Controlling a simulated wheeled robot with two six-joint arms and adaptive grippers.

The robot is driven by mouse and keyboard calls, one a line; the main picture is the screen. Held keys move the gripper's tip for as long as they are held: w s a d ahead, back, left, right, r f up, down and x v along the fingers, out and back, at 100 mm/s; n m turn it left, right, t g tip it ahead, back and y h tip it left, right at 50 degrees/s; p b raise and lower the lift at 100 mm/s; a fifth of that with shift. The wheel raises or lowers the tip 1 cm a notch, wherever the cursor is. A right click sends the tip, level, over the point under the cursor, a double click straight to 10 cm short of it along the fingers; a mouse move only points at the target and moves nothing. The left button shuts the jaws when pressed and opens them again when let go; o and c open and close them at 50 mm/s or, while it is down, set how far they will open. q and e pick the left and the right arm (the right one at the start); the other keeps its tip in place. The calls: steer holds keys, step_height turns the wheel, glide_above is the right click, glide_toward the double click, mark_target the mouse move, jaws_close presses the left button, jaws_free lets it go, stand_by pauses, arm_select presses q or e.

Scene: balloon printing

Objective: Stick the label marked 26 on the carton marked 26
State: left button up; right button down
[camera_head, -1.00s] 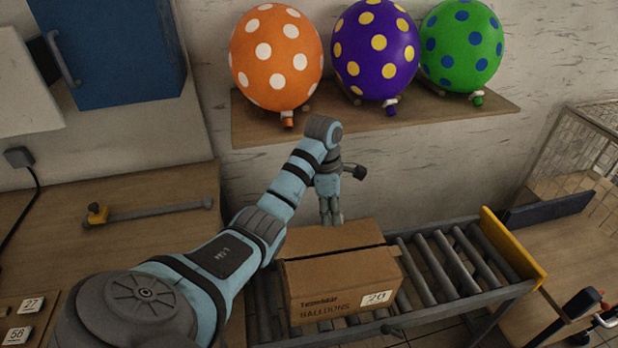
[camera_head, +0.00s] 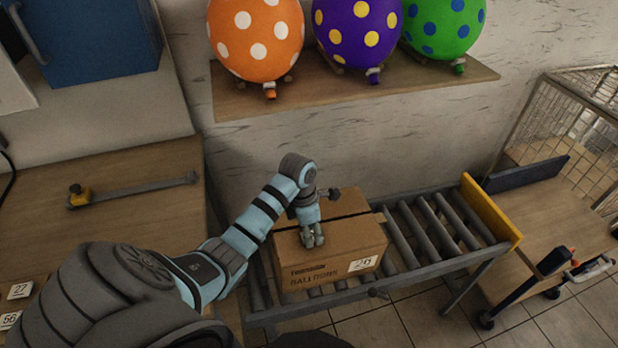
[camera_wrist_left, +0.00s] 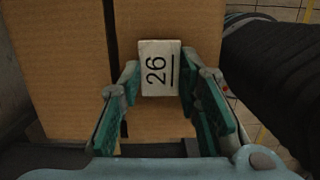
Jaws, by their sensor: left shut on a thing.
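The brown carton (camera_head: 345,238) marked 26 stands on the roller conveyor, with its printed number on the front face at the lower right. My left gripper (camera_head: 312,238) is over the carton's top, near the front edge. In the left wrist view the gripper (camera_wrist_left: 160,88) is shut on a small white label (camera_wrist_left: 158,68) marked 26, held between its fingertips. The label lies against the view of the carton's top (camera_wrist_left: 60,60), beside the dark seam; I cannot tell whether it touches the cardboard. My right gripper is not in view.
The roller conveyor (camera_head: 430,232) is free right of the carton, up to a yellow end plate (camera_head: 490,208). Tiles marked 27 (camera_head: 20,290) and 56 (camera_head: 9,319) lie on the left table. Balloons sit on a wall shelf (camera_head: 400,98). A wire cage (camera_head: 560,120) stands at right.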

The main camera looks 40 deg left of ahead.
arm_select(q)
steer(key=shift+s+f, duration=0.2)
steer(key=shift+s+r, duration=0.3)
steer(key=shift+s, duration=0.25)
steer(key=o, duration=0.5)
steer(key=shift+o, duration=1.4)
steer(key=shift+w+a+f, duration=0.1)
steer(key=shift+w, duration=0.15)
steer(key=shift+r, duration=0.2)
step_height(320, 180, up, 8)
steer(key=p, duration=0.7)
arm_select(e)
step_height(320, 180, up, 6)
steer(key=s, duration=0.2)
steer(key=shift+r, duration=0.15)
